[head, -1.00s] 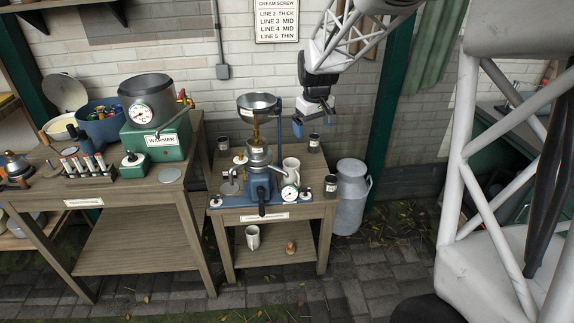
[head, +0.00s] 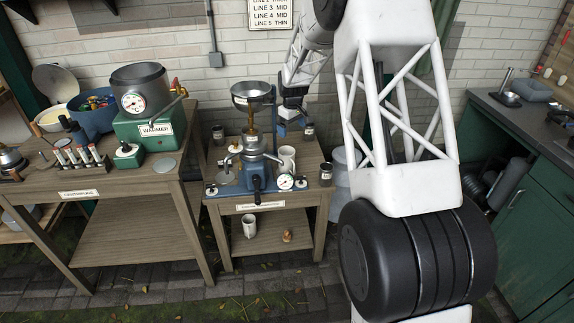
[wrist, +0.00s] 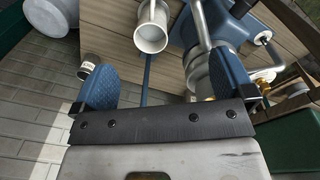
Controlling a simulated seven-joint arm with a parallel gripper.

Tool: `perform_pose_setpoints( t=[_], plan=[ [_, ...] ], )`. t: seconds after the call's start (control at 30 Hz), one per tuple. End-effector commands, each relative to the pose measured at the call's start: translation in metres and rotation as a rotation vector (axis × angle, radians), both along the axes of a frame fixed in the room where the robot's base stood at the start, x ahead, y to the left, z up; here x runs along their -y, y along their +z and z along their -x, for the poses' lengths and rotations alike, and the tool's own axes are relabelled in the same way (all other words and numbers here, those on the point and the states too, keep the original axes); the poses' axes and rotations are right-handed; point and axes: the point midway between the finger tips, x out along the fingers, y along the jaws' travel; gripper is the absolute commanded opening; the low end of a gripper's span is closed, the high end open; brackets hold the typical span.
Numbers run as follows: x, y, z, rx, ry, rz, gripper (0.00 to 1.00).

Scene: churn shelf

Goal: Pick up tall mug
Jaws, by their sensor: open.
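A tall white mug (head: 287,158) stands on the small wooden table's top, right of the cream separator. It also shows in the wrist view (wrist: 150,28), ahead of and between the fingers. My gripper (head: 292,128) is above and behind this mug in the head view. In the wrist view my gripper (wrist: 165,75) has its two blue fingers wide apart with nothing between them. A second white mug (head: 249,227) stands on the table's lower shelf, well below my gripper.
The blue-based separator (head: 255,178) stands close left of the upper mug. Dark jars (head: 326,174) stand at the table's right, with another (head: 309,133) near my gripper. A gauge (head: 285,182) sits in front of the mug. A milk churn (head: 340,180) stands partly hidden behind my arm.

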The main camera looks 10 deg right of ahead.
Motion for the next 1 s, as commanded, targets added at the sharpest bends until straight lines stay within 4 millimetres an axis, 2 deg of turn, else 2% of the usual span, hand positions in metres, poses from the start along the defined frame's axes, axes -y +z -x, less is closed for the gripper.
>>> perform_pose_setpoints(
  t=[0.03,0.2,0.5,0.7,1.0],
  plan=[
    [-0.001,-0.013,-0.009,-0.005,0.01,0.0,1.0],
    [-0.004,-0.051,-0.036,-0.016,0.047,0.002,1.0],
    [-0.009,-0.112,-0.073,-0.032,0.106,0.005,1.0],
    [-0.01,-0.131,-0.083,-0.036,0.123,0.005,1.0],
    [-0.01,-0.134,-0.085,-0.037,0.126,0.006,1.0]
  ],
)
